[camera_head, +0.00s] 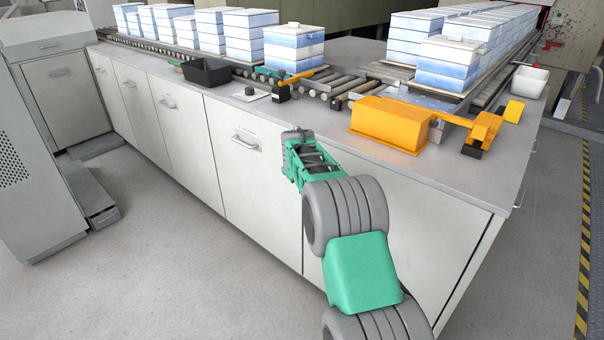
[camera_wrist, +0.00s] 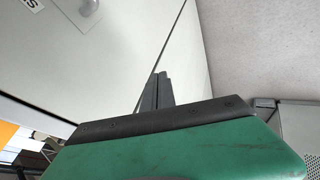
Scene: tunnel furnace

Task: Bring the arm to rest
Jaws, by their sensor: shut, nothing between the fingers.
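My gripper (camera_head: 297,135) is at the end of my green and grey arm, in front of the cabinet front, close to the counter's front edge in the head view. In the wrist view the two dark fingers of my gripper (camera_wrist: 162,76) are together with nothing between them. Behind them are the pale cabinet doors (camera_wrist: 130,40) and a dark seam. Whether the fingers touch the cabinet cannot be told.
The counter (camera_head: 330,120) carries an orange machine (camera_head: 390,122), a roller conveyor (camera_head: 345,88), stacks of blue-white boxes (camera_head: 294,46), a black tray (camera_head: 207,73) and a white bin (camera_head: 529,81). A grey cabinet (camera_head: 35,165) stands at left. The floor (camera_head: 170,260) between is clear.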

